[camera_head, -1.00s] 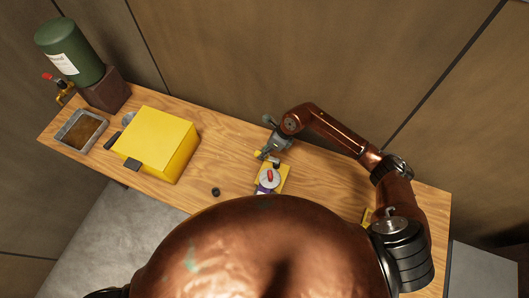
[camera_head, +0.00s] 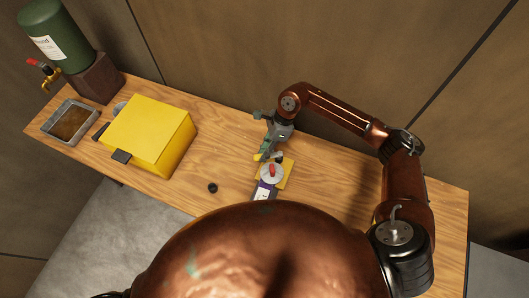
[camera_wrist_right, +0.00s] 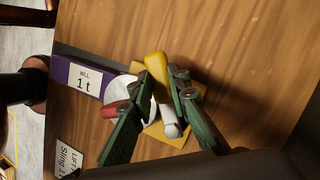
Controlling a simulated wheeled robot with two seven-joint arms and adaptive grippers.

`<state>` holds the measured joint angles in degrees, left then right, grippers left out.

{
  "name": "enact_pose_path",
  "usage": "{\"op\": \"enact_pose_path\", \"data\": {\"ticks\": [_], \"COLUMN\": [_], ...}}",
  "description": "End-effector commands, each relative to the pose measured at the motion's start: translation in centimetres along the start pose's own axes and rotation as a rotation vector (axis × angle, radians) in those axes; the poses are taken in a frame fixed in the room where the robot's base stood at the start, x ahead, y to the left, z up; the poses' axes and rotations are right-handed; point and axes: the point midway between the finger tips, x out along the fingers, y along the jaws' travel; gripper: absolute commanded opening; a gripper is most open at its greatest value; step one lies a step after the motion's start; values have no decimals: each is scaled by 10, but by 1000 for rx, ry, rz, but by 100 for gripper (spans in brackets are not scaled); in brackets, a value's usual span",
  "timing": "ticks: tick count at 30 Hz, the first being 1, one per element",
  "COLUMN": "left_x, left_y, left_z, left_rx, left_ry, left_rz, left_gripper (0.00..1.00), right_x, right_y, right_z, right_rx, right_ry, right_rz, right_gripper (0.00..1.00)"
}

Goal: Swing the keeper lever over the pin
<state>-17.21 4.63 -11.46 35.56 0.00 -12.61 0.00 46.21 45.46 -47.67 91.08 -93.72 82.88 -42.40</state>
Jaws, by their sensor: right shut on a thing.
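My right gripper (camera_head: 268,154) reaches down to the fixture from above. In the wrist view its green fingers (camera_wrist_right: 162,80) are closed on a yellow lever (camera_wrist_right: 155,62), whose middle lies between the fingertips. A pale cylindrical end (camera_wrist_right: 170,129) shows below the lever between the fingers; I cannot tell whether it is the pin. A round silver disc (camera_head: 270,176) with a red part (camera_head: 272,169) sits on a yellow base plate (camera_head: 288,174). In the wrist view the red part (camera_wrist_right: 113,108) is beside the left finger, which partly hides the disc. My left gripper is not in view.
A purple strap (camera_wrist_right: 75,75) labelled "WLL 1 t" runs from the disc. A yellow box (camera_head: 150,130), a grey tray (camera_head: 57,130) and a green tank (camera_head: 55,35) stand to the left. A small black knob (camera_head: 212,188) lies on the wooden bench (camera_head: 225,150).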

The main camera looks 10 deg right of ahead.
Motion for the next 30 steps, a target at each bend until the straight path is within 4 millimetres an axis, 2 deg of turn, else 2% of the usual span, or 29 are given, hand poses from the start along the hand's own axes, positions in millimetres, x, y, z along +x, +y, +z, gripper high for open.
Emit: {"op": "enact_pose_path", "data": {"ticks": [1,3,12,30], "left_x": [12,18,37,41], "left_y": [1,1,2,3], "left_z": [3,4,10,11], "left_rx": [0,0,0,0], "left_ry": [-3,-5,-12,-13], "left_rz": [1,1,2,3], "left_gripper": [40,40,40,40], "right_x": [7,7,6,4], "right_y": [2,5,14,17], "right_z": [-3,-3,-3,-3], "right_rx": [-32,-74,-195,-230], "right_ry": [11,19,45,52], "right_rz": [18,35,87,102], "right_gripper": [0,0,0,0]}}
